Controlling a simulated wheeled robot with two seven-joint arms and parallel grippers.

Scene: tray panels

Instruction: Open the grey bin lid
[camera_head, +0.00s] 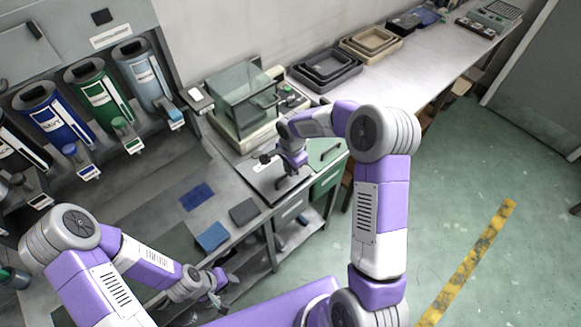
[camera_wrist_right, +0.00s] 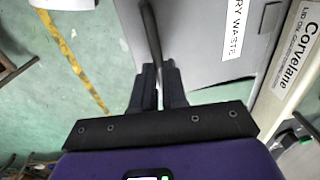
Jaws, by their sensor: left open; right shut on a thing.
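The grey bin lid (camera_head: 265,181) lies in the counter, left of a green bin, and looks flat in the head view. Its surface (camera_wrist_right: 190,35) with a "DRY WASTE" label fills the upper middle of the right wrist view. My right gripper (camera_head: 281,183) is over the lid's front part. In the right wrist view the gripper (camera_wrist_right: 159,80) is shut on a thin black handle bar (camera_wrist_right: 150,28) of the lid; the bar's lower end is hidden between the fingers. My left gripper (camera_head: 215,283) is open and empty, low at the front of the left counter.
A glass-sided box (camera_head: 245,98) stands behind the lid. The green bin (camera_head: 326,182) is just right of it. Dark trays (camera_head: 327,68) and beige trays (camera_head: 370,43) stand further along the bench. Blue pads (camera_head: 212,236) lie on the left counter. Floor at right is clear.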

